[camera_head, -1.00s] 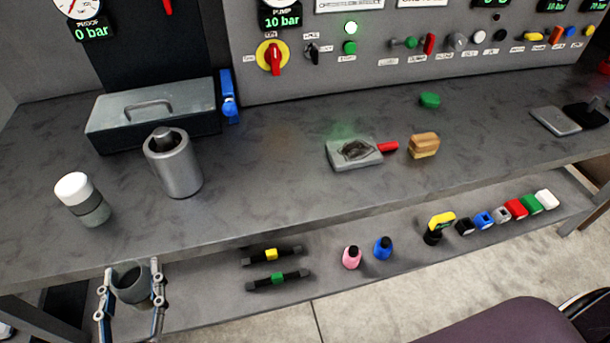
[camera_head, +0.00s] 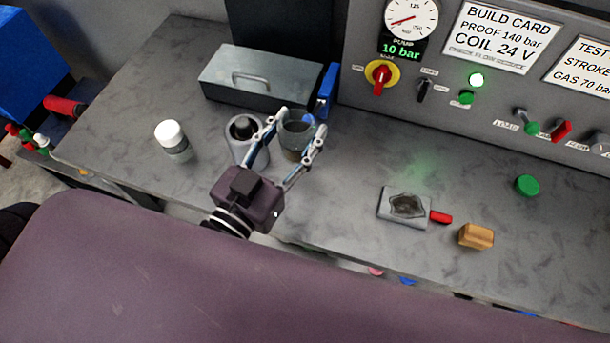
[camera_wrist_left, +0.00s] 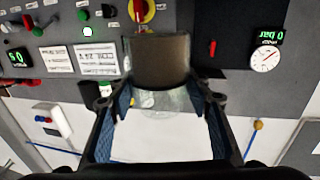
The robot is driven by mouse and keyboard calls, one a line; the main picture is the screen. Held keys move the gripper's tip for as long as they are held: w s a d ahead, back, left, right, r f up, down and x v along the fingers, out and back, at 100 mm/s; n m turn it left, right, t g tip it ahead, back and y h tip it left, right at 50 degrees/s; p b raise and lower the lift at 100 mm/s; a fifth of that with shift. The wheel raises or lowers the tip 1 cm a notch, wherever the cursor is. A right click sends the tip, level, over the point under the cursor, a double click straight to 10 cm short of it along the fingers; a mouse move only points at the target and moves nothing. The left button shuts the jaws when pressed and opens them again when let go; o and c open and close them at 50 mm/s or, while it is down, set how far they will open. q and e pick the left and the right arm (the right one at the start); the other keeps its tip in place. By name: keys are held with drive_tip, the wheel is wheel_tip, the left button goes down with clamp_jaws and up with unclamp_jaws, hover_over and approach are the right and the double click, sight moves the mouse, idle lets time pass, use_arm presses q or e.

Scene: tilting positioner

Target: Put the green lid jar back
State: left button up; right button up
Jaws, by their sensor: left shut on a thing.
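My left gripper (camera_head: 290,145) is shut on an open, lidless glass jar (camera_head: 296,138), holding it above the bench beside the steel cylinder. In the left wrist view the jar (camera_wrist_left: 160,65) sits between the two fingers; its far part looks brown and its near part is clear glass. A round green lid (camera_head: 527,185) lies apart on the bench at the right. A white-lidded jar (camera_head: 172,140) stands upright on the bench at the left. My right gripper is not in view.
A steel cylinder (camera_head: 236,153) stands just left of the held jar. A grey metal box (camera_head: 262,78) and a blue object (camera_head: 327,90) are behind. A grey plate (camera_head: 390,205) with a red handle and a wooden block (camera_head: 476,236) lie to the right. The bench between is clear.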

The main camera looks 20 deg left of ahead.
sight(297, 155)
use_arm(q)
drive_tip(key=f+b, duration=0.6)
drive_tip(key=shift+s+f+b, duration=0.25)
drive_tip(key=shift+f+b, duration=0.05)
drive_tip(key=shift+f, duration=0.05)
wheel_tip(297, 155, down, 12)
drive_tip(key=shift+w+f+b, duration=0.1)
drive_tip(key=shift+b, duration=0.2)
drive_tip(key=shift+f, duration=0.4)
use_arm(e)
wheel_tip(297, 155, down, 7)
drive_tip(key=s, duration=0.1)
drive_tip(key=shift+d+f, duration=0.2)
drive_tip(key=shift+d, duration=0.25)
use_arm(q)
drive_tip(key=o, duration=1.3)
drive_tip(key=shift+f, duration=0.15)
